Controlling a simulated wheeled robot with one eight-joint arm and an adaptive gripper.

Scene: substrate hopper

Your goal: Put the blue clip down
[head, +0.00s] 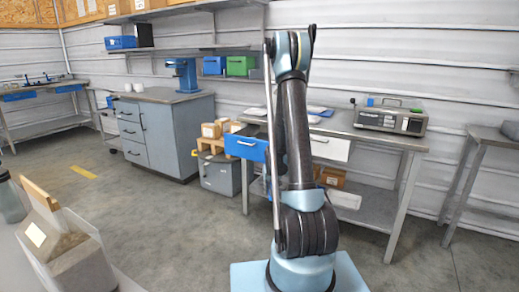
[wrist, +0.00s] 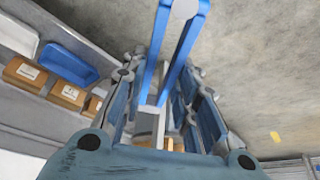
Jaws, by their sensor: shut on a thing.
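The blue clip (wrist: 190,42) shows in the wrist view as two long blue legs joined near the top by a pale round part. My gripper (wrist: 152,108) is shut on its lower part, between the two jointed fingers. The clip sticks out beyond the fingertips, with floor behind it in the picture. The exact contact with the fingers is partly hidden. In the head view I cannot make out my gripper or the clip.
In the wrist view, a shelf at left holds a blue tray (wrist: 68,64) and several cardboard boxes (wrist: 68,94). In the head view, a workbench (head: 375,133) with a grey device (head: 390,120) stands behind my arm. A hopper-like container (head: 80,262) is at front left. Open floor lies between.

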